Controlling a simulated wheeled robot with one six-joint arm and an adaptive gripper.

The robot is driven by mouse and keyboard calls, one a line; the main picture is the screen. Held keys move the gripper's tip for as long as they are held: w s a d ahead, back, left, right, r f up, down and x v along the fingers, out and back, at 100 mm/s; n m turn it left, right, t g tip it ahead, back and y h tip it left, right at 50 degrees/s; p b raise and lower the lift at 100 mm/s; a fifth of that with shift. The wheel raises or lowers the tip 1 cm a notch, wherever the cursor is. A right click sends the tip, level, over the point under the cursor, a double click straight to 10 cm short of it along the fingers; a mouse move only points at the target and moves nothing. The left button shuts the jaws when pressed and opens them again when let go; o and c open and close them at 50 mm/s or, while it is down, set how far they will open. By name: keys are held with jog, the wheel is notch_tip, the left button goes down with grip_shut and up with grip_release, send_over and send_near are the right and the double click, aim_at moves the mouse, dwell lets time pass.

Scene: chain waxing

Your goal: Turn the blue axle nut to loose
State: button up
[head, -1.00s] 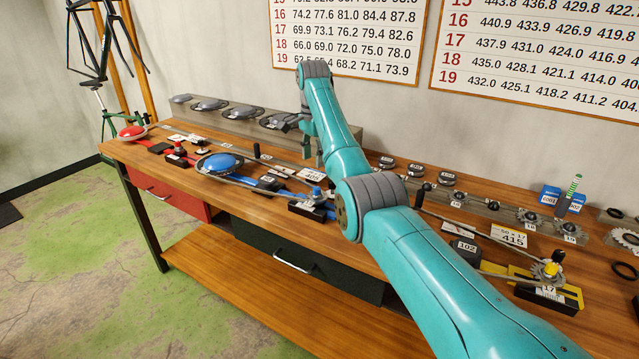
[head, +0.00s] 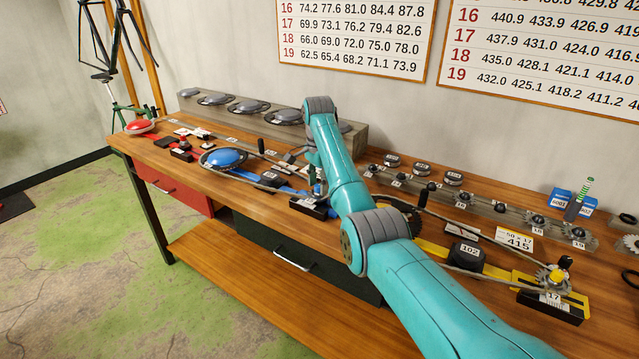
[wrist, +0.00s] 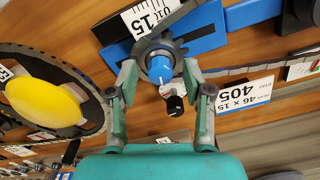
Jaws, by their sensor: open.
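The blue axle nut (wrist: 160,67) sits on a grey sprocket at the end of the blue rig (wrist: 205,42) in the wrist view. A small white-and-black lever (wrist: 173,98) sticks out beside it. My gripper (wrist: 158,76) is open, with one finger on each side of the nut; I cannot tell whether either finger touches it. In the head view, my gripper (head: 316,180) is down at the right end of the blue rig, above its black block (head: 313,208), and largely covers the nut.
The yellow rig (head: 432,253) stands to the right, its large chainring with a yellow disc (wrist: 45,102) close to my gripper in the wrist view. A card reading 405 (wrist: 245,95) lies beside the nut. The red rig (head: 163,143) is far left.

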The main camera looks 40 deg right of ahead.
grip_shut()
